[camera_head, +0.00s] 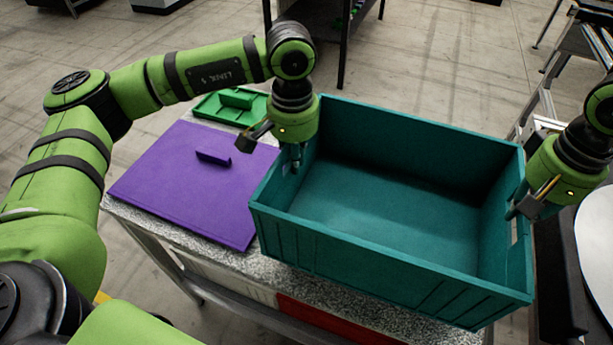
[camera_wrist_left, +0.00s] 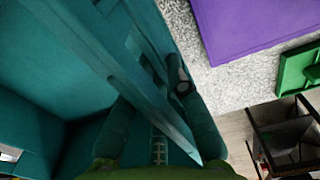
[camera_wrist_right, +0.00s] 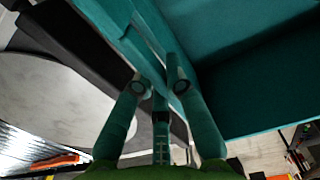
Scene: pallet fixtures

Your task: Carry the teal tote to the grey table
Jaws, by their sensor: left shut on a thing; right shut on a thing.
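The teal tote (camera_head: 390,262) is open-topped and empty, above or on the speckled table in the head view; I cannot tell if its base touches. My left gripper (camera_head: 293,165) is shut on its left end wall, and the left wrist view shows that wall between the fingers (camera_wrist_left: 160,95). My right gripper (camera_head: 517,208) is shut on its right end wall, as the right wrist view also shows (camera_wrist_right: 160,88). A round light-grey tabletop (camera_head: 600,235) is at the right edge of the head view and left in the right wrist view (camera_wrist_right: 50,105).
The speckled table (camera_head: 180,230) bears a purple lid (camera_head: 190,185) left of the tote and a green tray-like piece (camera_head: 215,108) behind it. A dark-legged rack (camera_head: 345,40) stands beyond. Open floor (camera_head: 440,60) lies behind the tote.

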